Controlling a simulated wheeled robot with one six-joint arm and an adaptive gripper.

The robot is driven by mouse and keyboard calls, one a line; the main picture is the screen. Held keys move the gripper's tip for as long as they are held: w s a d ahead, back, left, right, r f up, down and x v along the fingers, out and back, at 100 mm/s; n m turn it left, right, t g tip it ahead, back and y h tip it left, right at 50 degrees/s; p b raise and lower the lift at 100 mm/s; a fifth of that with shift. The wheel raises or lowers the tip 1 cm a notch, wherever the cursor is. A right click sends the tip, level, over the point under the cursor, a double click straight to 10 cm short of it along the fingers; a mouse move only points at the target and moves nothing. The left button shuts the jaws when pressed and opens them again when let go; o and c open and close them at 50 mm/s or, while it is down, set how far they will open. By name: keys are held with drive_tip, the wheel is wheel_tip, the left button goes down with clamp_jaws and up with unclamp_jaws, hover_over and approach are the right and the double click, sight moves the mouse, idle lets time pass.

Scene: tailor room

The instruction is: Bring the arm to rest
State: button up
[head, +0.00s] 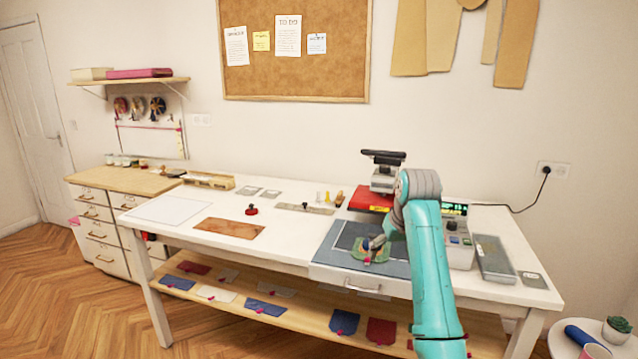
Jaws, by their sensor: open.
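My teal arm rises from the bottom right and bends at a grey elbow in front of the heat press. My gripper (374,243) is small and partly hidden by the arm. It is low over the blue-grey mat (334,255) at the front of the white table (283,251), and its jaws are open. A green piece (369,257) lies on the mat just under or beside the gripper; I cannot tell whether they touch.
The heat press (371,200) with a black handle stands behind the arm, its control box (458,247) to the right. A grey slab (494,257) lies farther right. A brown sheet (229,228) and white sheet (165,210) lie left. Coloured pockets lie on the lower shelf (222,305).

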drive_tip(key=s+f+t, duration=0.1)
drive_tip(key=s+f, duration=0.2)
drive_tip(key=f, duration=0.9)
drive_tip(key=s+f+t, duration=0.1)
drive_tip(key=s+f, duration=0.3)
drive_tip(key=f, duration=0.7)
drive_tip(key=s+f+m+t, duration=0.1)
drive_tip(key=s+f+t, duration=0.2)
drive_tip(key=s+f, duration=1.4)
drive_tip(key=s+r+t, duration=0.2)
drive_tip(key=s, duration=2.2)
drive_tip(key=s+r+t, duration=0.3)
drive_tip(key=s+r, duration=1.4)
drive_tip(key=s, duration=0.2)
drive_tip(key=shift+s+d+r+m+h, duration=0.2)
drive_tip(key=shift+r+m+h, duration=0.1)
drive_tip(key=shift+m+h, duration=0.1)
